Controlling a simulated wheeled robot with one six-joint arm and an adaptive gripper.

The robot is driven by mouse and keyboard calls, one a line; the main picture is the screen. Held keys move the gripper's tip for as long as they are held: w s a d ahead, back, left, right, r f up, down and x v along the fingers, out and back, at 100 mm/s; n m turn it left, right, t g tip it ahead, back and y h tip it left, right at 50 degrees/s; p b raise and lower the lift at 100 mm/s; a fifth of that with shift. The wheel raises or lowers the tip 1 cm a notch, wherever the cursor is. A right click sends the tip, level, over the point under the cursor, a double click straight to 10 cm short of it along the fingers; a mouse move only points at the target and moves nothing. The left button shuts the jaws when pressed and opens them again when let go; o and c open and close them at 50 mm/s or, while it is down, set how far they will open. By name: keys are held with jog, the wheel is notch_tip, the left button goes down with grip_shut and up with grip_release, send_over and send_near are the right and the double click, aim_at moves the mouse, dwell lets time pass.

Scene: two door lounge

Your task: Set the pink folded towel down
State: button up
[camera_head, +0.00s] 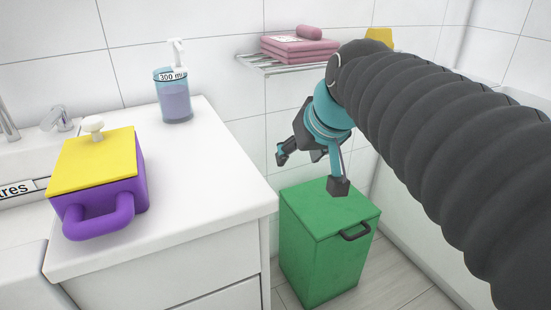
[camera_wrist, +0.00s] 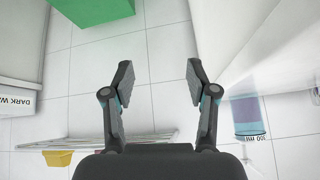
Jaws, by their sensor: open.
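Pink folded towels (camera_head: 298,49) lie in a flat stack on a metal wall rack in the head view, with a small rolled pink piece (camera_head: 309,32) on top. My gripper (camera_head: 309,170) is open and empty, below the rack and above the green lidded bin. Its two fingers are spread apart in the wrist view (camera_wrist: 159,72), with only tiled wall between them. The towels are not clearly visible in the wrist view.
The rack (camera_head: 262,65) also bears a yellow item (camera_head: 379,37), partly behind my arm. The green bin (camera_head: 328,211) stands on the floor beside the white counter (camera_head: 205,170). The counter holds a soap dispenser (camera_head: 175,98) and a purple box with a yellow lid (camera_head: 92,163).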

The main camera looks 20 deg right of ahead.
jog(key=s+a+f+g+h, duration=0.1)
jog(key=s+f, duration=1)
jog(key=f, duration=0.3)
jog(key=shift+s+a+g, duration=0.25)
jog(key=shift+s+g, duration=0.05)
jog(key=shift+s, duration=0.1)
jog(key=shift+r, duration=0.1)
